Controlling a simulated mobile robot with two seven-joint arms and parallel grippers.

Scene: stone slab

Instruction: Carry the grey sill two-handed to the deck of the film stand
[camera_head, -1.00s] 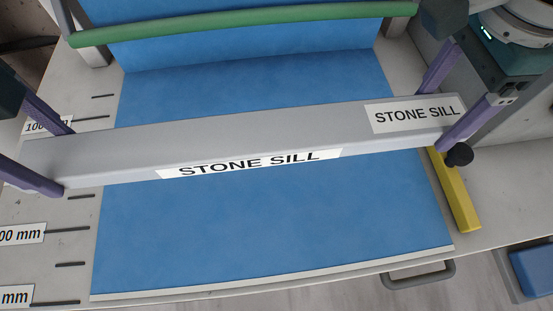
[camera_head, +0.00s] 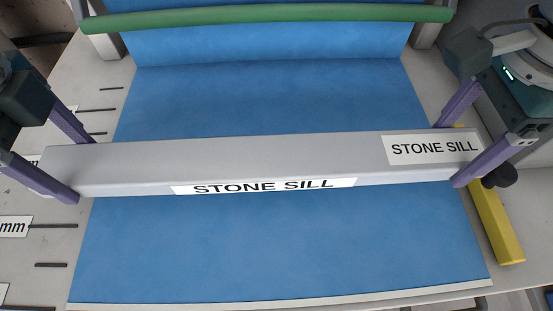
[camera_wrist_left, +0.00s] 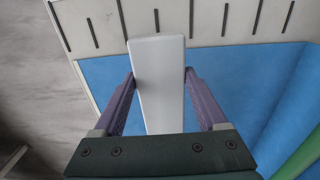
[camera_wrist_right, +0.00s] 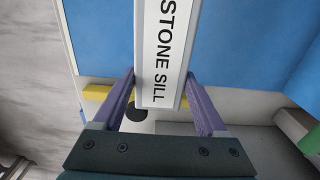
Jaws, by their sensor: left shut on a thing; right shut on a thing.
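The grey sill (camera_head: 270,158), a long bar labelled STONE SILL, spans the head view nearly level over the blue film. My left gripper (camera_head: 85,170) is shut on its left end, fingers on both long sides. My right gripper (camera_head: 450,155) is shut on its right end, beside the top label. The sill also shows between the fingers in the left wrist view (camera_wrist_left: 158,85) and in the right wrist view (camera_wrist_right: 165,50). The film stand's deck (camera_head: 50,245) is pale and marked with lines, with blue film (camera_head: 280,245) across it. I cannot tell whether the sill touches the film.
A green roller (camera_head: 265,18) crosses the back, above the rising film. A yellow bar (camera_head: 497,225) lies on the right of the deck, with a black knob (camera_head: 500,174) near my right gripper. The film in front of and behind the sill is clear.

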